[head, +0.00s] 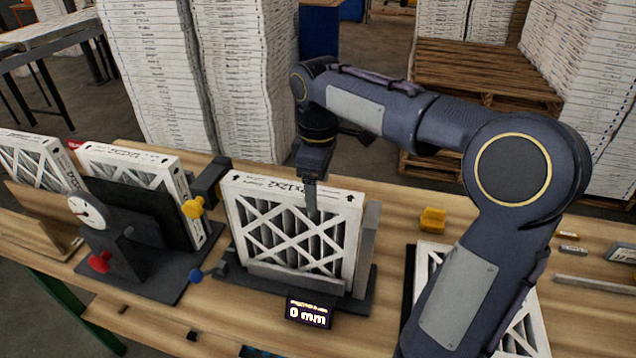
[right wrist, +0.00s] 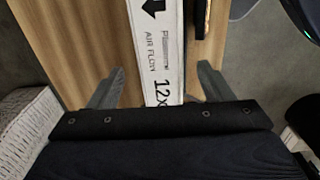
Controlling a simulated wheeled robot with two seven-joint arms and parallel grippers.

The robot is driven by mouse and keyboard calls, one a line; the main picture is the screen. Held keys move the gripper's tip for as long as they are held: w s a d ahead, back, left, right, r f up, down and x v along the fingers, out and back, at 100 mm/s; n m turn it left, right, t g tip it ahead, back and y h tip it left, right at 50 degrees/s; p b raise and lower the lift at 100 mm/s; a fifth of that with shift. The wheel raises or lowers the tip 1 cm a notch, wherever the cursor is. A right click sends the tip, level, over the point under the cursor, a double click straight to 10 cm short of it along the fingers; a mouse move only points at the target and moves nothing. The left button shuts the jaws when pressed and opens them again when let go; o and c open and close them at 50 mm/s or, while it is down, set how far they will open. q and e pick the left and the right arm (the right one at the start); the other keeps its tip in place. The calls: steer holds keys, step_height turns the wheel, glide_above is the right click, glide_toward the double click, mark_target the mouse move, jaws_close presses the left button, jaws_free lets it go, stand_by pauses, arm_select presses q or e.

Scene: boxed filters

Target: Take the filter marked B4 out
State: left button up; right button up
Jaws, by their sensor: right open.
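A white-framed pleated filter (head: 290,225) stands upright in a dark holder (head: 362,310) mid-bench; its top edge reads "12x2" and bears arrows. My right gripper (head: 311,205) is over this top edge, pointing down. In the right wrist view my open right gripper (right wrist: 160,85) has one finger on each side of the filter's top edge (right wrist: 160,50), with gaps. More filters are a second one (head: 130,160) in a fixture with a dial, one at far left (head: 35,160), and one lying flat (head: 520,340), partly behind my arm. I cannot read a B4 mark on any. My left gripper is out of view.
A display (head: 308,312) reading "0 mm" stands before the middle holder. A dial gauge (head: 87,211), yellow knob (head: 193,207) and red knob (head: 99,262) are left. A yellow block (head: 432,219) lies right. Stacked white boxes (head: 240,80) stand behind the bench.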

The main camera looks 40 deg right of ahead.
step_height(320, 180, up, 8)
steer(key=shift+f, duration=0.1)
steer(key=s+a+f+m+t+y+b, duration=0.2)
steer(key=s+a+f+m, duration=0.3)
steer(key=s+f, duration=0.4)
steer(key=s+a+f+m+t+y+b, duration=0.1)
steer(key=s+a+f+m+t+b, duration=0.1)
steer(key=s+a+f+m, duration=0.3)
steer(key=s+f+t, duration=0.1)
steer(key=s+f, duration=0.3)
steer(key=f, duration=0.1)
steer(key=shift+s+a+f+t+y, duration=0.15)
steer(key=shift+s+f+t+y, duration=0.15)
steer(key=shift+y, duration=0.1)
steer(key=shift+c, duration=0.7)
